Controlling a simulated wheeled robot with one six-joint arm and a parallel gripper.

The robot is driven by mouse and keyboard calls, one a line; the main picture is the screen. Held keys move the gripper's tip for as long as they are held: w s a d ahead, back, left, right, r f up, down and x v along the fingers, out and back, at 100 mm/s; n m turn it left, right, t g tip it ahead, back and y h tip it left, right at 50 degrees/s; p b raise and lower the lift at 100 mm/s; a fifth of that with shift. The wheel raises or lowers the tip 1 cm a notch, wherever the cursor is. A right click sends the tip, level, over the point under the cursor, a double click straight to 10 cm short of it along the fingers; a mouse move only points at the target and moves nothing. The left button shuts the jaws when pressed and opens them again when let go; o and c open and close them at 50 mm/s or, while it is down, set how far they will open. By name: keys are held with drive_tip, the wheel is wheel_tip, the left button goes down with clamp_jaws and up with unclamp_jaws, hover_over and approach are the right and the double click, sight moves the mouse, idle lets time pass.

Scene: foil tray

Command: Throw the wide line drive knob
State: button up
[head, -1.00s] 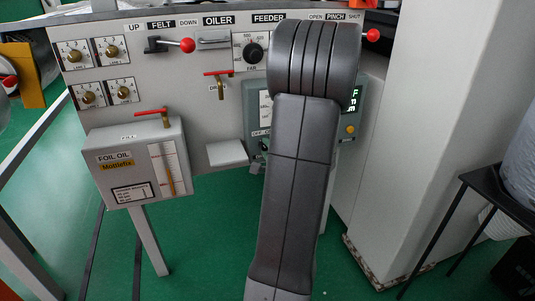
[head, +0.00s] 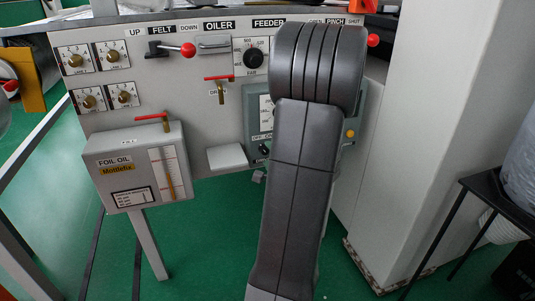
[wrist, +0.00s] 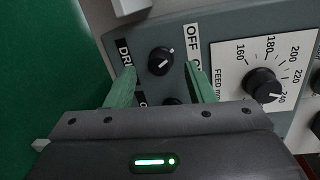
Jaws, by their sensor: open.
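A small black knob (wrist: 161,61) with a white mark sits on the grey-green control box in the wrist view. A label starting "DRI" is beside it and "OFF" is on its other side; the mark points toward "OFF". A second black knob (wrist: 173,101) is mostly hidden by my gripper. I cannot tell which has the wide line. My gripper (wrist: 160,72) is open, its two fingertips on either side of the first knob with visible gaps; contact cannot be told. In the head view my arm covers much of the control box (head: 253,108).
A larger feed dial (wrist: 263,86) is close to the right finger in the wrist view. In the head view, a white ledge (head: 228,157), an oil box (head: 136,167) and red-handled levers (head: 187,49) are to the left. A grey column (head: 420,130) stands right.

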drive_tip(key=p+v, duration=0.1)
drive_tip(key=v, duration=1.1)
drive_tip(key=shift+w, duration=0.15)
drive_tip(key=b+x, duration=0.1)
drive_tip(key=x, duration=1.2)
drive_tip(key=shift+w+a, duration=0.2)
drive_tip(key=shift+w, duration=0.1)
